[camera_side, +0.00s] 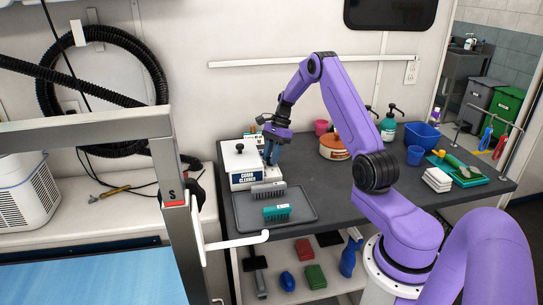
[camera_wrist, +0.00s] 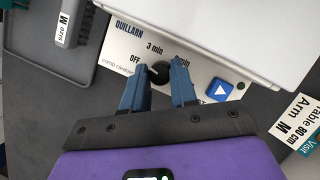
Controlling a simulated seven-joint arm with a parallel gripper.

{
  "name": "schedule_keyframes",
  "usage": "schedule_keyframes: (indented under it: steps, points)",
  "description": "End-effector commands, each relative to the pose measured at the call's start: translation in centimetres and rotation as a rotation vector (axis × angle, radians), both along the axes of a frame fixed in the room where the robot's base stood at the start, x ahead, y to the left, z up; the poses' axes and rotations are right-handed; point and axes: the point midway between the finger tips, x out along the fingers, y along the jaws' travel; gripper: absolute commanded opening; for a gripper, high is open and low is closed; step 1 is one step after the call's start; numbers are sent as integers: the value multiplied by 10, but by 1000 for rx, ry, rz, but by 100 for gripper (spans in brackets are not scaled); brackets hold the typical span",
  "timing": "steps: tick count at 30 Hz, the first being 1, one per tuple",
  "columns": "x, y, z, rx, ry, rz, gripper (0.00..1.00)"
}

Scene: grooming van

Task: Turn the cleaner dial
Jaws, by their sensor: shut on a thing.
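The comb cleaner is a white box (camera_side: 238,160) with a black knob on its lid, on the grey worktop in the side view. Its front panel (camera_wrist: 122,48) fills the top of the wrist view, with "OFF" and "3 min" marks and a third mark partly covered by a finger. The black dial (camera_wrist: 158,74) sits between the two blue fingers of my gripper (camera_wrist: 159,70), which is shut on it. Which mark the dial points to is unclear. In the side view my gripper (camera_side: 272,154) is at the cleaner's right side, and the dial is hidden there.
A blue triangle button (camera_wrist: 220,90) is just right of my right finger. A grey tray (camera_side: 300,216) with a grey comb (camera_side: 268,189) and a green comb (camera_side: 276,212) lies in front of the cleaner.

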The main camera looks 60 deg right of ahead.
Motion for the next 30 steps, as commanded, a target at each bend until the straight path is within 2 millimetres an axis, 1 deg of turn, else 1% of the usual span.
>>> schedule_keyframes:
  steps: [6, 12, 27, 28, 30]
  points:
    - [1, -1, 1, -1, -1, 118, 0]
    - [1, -1, 1, 0, -2, 177, 0]
    - [1, -1, 1, 0, -1, 196, 0]
    - [1, -1, 1, 0, -1, 196, 34]
    - [1, -1, 1, 0, -1, 196, 51]
